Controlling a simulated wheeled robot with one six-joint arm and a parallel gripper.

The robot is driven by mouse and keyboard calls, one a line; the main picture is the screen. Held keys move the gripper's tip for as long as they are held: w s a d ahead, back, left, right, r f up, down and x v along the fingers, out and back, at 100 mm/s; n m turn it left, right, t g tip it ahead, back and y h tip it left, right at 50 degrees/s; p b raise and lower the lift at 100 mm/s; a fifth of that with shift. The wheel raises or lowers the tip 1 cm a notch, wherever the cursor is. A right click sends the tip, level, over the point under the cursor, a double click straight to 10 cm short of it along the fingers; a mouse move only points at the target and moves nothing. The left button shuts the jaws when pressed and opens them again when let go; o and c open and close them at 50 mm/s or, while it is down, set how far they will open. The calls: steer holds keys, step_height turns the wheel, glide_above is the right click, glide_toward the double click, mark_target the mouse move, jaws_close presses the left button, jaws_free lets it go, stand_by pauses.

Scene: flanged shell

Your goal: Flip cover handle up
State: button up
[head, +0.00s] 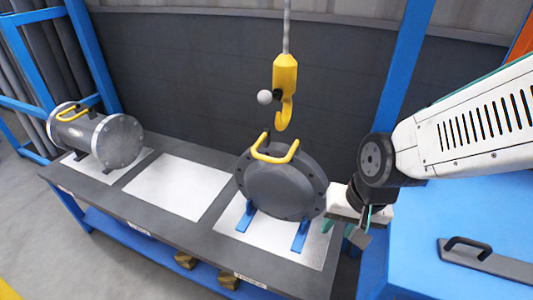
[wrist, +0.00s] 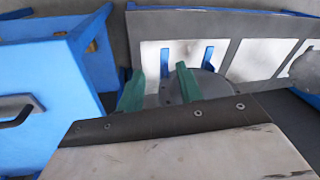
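The cover (head: 280,190) is a dark grey bolted disc standing upright on blue supports (head: 300,236). Its yellow handle (head: 275,158) is a U shape at the top front edge, and its exact tilt is hard to tell. My gripper (head: 337,227) is low at the cover's right side in the head view, apart from the handle. In the wrist view my gripper's green fingers (wrist: 159,72) are spread with nothing between them. Part of the grey cover (wrist: 212,82) shows beside the right finger. The handle cannot be made out in the wrist view.
A yellow crane hook (head: 285,90) hangs above the cover, with a grey ball (head: 264,97) beside it. The flanged shell (head: 98,138) lies at the table's left end. A white panel (head: 178,187) between them is empty. A blue cabinet (head: 450,225) stands at right.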

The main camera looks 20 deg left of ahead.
steer(key=w+a+f+m+t+y, duration=0.1)
steer(key=w+a+f+m+t, duration=0.1)
steer(key=a+f, duration=0.4)
steer(key=w+a+f+m+t+y, duration=0.1)
steer(key=a+f+t, duration=0.15)
steer(key=a, duration=0.45)
steer(key=m+t+y, duration=0.2)
steer(key=m+t, duration=1)
steer(key=t, duration=0.2)
glide_toward(267, 161)
steer(key=f+x, duration=0.1)
steer(key=x, duration=0.4)
steer(key=shift+w+a+r+m, duration=0.1)
steer(key=shift+w+r+m, duration=0.25)
steer(key=shift+r, duration=0.25)
steer(key=x, duration=0.7)
steer(key=shift+f, duration=0.15)
steer(key=shift+g, duration=0.25)
jaws_close()
steer(key=shift+s+a, duration=0.1)
